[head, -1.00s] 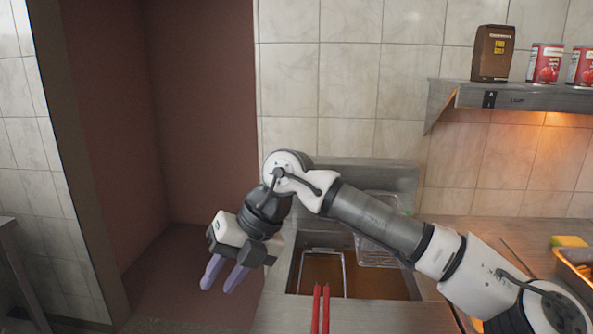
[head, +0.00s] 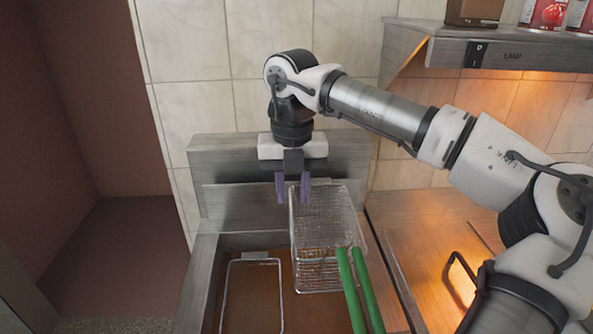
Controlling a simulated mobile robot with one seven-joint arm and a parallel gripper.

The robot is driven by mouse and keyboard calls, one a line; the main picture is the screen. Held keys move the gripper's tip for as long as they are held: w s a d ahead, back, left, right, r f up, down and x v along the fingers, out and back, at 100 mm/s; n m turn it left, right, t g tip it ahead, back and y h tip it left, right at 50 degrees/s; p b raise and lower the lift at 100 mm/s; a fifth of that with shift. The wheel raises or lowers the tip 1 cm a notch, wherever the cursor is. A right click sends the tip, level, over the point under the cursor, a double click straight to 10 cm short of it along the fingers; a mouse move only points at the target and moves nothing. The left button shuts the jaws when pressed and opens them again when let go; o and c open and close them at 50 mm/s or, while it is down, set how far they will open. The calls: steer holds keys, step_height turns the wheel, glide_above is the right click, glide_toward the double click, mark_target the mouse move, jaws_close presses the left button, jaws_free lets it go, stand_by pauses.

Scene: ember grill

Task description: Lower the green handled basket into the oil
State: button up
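The wire basket (head: 325,225) with two green handle bars (head: 360,290) is at the right side of the fryer, by its back wall. The handle points toward me. The basket looks raised above the brown oil (head: 235,242), though its lower part is hard to judge. My gripper (head: 294,198) points down at the basket's back left corner. Its two purple fingers are apart, one on either side of the left rim line in the picture. I cannot tell whether they touch the wire. Nothing is visibly clamped between them.
Another wire basket frame (head: 253,300) sits in the left part of the fryer. The steel back panel (head: 240,165) rises behind. A lamp shelf (head: 490,50) overhangs at the upper right, near my arm. A warm-lit counter (head: 420,225) lies right of the fryer.

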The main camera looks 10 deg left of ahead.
steer(key=shift+f+b, duration=0.3)
steer(key=shift+f, duration=0.05)
step_height(320, 180, down, 13)
steer(key=b, duration=0.8)
steer(key=shift+c, duration=0.5)
jaws_close()
steer(key=shift+c, duration=2.2)
jaws_free()
steer(key=o, duration=0.5)
steer(key=shift+o, duration=0.2)
steer(key=shift+r, duration=0.1)
